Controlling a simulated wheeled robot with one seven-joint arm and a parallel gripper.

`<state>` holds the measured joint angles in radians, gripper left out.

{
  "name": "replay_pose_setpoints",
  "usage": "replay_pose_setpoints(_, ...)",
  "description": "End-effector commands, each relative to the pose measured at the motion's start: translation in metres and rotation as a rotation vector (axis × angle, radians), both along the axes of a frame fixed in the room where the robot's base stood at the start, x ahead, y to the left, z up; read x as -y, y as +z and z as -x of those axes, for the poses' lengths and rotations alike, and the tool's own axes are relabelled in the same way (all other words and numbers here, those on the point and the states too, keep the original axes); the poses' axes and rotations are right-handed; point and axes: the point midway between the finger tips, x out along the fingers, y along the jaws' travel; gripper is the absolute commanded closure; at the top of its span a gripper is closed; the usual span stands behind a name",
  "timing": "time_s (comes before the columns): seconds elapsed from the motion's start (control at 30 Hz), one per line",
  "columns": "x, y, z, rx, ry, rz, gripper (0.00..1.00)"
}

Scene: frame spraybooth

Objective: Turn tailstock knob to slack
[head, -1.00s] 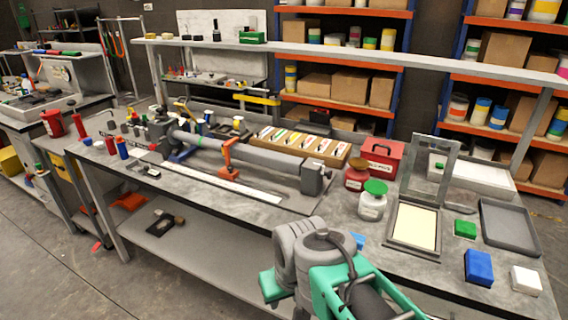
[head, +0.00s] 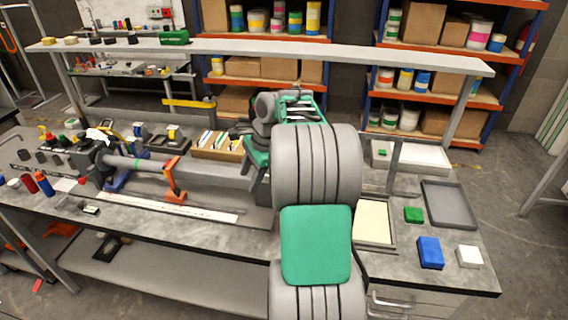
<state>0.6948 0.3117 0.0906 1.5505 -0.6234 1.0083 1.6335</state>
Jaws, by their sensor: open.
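The long spindle fixture lies on the workbench, with a grey bar (head: 215,180) running right from the dark headstock block (head: 88,160). An orange bracket (head: 173,180) stands partway along the bar. At the bar's right end, a grey block that looks like the tailstock (head: 262,192) shows only in part, beside my arm. My arm covers the rest of that end. The tailstock knob cannot be made out. My gripper is not visible; my forearm and wrist links rise in front of the bench and hide the area behind them.
Right of my arm are a framed cream panel (head: 373,222), a green block (head: 413,214), a blue block (head: 430,252), a white block (head: 469,256) and a dark tray (head: 449,204). A raised shelf (head: 270,48) spans the back. A wooden box of cards (head: 216,146) sits behind the bar.

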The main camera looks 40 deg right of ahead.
Motion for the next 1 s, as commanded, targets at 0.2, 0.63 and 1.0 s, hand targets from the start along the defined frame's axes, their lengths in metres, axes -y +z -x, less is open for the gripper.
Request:
replay_pose_setpoints(0.2,0.129,-0.008,0.022,-0.094,-0.565,-0.215,0.5)
replay_pose_setpoints(0.63,0.135,-0.068,0.013,-0.114,-0.67,-0.256,0.5)
replay_pose_setpoints(1.0,0.13,-0.089,0.006,-0.111,-0.67,-0.253,0.5)
